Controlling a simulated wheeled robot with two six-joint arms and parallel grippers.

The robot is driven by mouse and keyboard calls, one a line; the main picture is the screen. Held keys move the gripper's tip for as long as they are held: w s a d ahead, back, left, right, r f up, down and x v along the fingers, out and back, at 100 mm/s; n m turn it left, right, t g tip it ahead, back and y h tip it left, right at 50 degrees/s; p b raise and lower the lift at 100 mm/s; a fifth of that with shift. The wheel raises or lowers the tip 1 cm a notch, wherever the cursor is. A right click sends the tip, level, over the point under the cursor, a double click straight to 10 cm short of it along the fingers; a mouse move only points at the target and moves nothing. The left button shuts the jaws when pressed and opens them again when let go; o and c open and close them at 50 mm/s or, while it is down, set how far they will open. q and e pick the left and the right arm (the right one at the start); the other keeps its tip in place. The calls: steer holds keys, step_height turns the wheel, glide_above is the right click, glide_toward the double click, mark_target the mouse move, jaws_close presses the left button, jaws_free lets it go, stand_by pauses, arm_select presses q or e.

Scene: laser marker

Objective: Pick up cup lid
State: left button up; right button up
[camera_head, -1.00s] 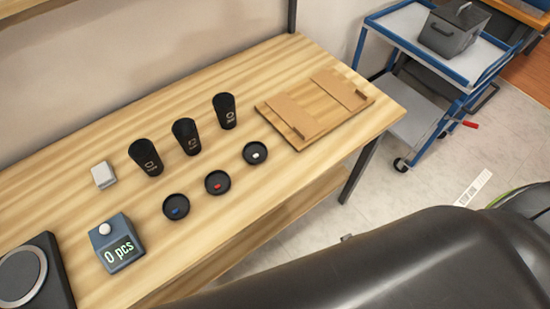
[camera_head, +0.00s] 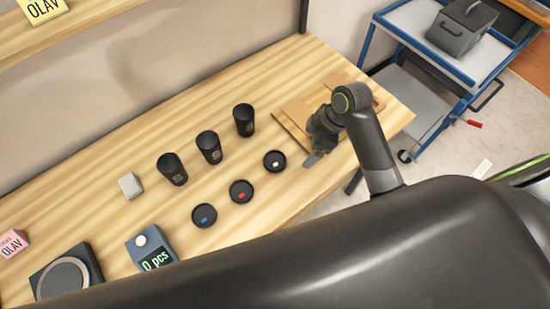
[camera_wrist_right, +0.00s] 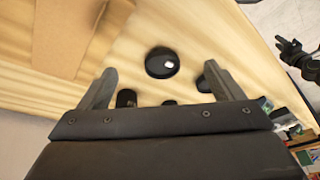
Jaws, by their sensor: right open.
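Three round black cup lids lie in a slanting row on the wooden table: one with a white mark (camera_head: 274,161), one with a red mark (camera_head: 240,191) and one with a blue mark (camera_head: 204,215). My right gripper (camera_head: 314,158) is open and above the table, just right of the white-marked lid. In the right wrist view the gripper (camera_wrist_right: 161,68) has its fingers apart, with the white-marked lid (camera_wrist_right: 162,62) showing between them, still apart from them.
Several things share the table (camera_head: 310,70): three upright black cups (camera_head: 209,147) behind the lids, a flat cardboard piece (camera_head: 297,112) near my right gripper, a white block (camera_head: 130,186), a counter reading 0 pcs (camera_head: 150,251) and a dark scale-like device (camera_head: 66,274). A blue cart (camera_head: 425,75) stands beyond.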

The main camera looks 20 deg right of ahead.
steer(key=w+a+r+n, duration=0.2)
steer(key=w+r+n, duration=0.1)
steer(key=r+n, duration=0.25)
steer(key=g+y+b, duration=0.1)
steer(key=b, duration=0.9)
glide_above(273, 162)
steer(key=d, duration=0.3)
steer(key=shift+m, duration=0.25)
steer(key=f, duration=1.1)
steer(key=shift+s+a, duration=0.1)
steer(key=shift+a, duration=0.15)
steer(key=shift+x, duration=2.25)
arm_select(q)
step_height(273, 162, down, 10)
steer(key=shift+a, duration=0.15)
arm_select(e)
steer(key=shift+d+f, duration=0.1)
steer(key=shift+d, duration=0.1)
arm_select(q)
steer(key=shift+w, duration=0.1)
arm_select(e)
steer(key=shift+c, duration=0.5)
steer(key=c, duration=0.9)
steer(key=shift+c, duration=0.2)
